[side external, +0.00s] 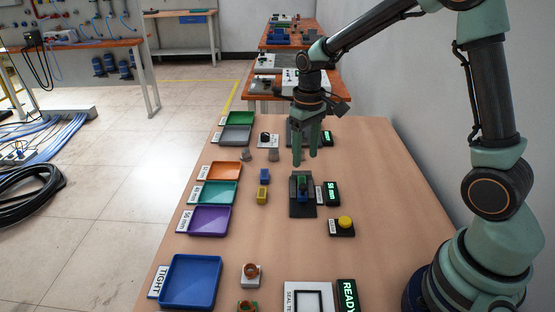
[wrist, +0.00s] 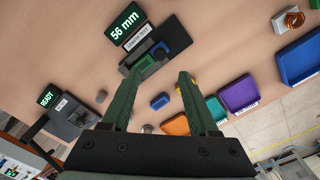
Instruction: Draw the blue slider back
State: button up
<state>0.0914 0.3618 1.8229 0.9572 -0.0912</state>
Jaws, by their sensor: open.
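The length gauge (side external: 303,208) is a dark plate on the table with a green block on it. The blue slider (side external: 302,196) sits on this gauge, at its near side in the side view. My gripper (side external: 306,158) is open and empty, above the table and behind the gauge in the side view. In the wrist view my gripper (wrist: 162,75) has its fingers spread, with the gauge beyond the tips. Nothing touches the slider.
A display reading 56 mm (side external: 332,193) stands right of the gauge. A yellow button (side external: 345,222) is in front of it. A blue block (side external: 264,176) and a yellow block (side external: 262,196) lie to the left. Orange, teal, purple (side external: 208,221) and blue (side external: 190,281) trays line the left edge.

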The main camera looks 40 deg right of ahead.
aim_at(303, 186)
notch_tip(303, 186, down, 9)
dwell(0.3)
jog(key=shift+c, duration=0.2)
grip_shut()
jog(key=shift+r, duration=0.1)
dwell(1.2)
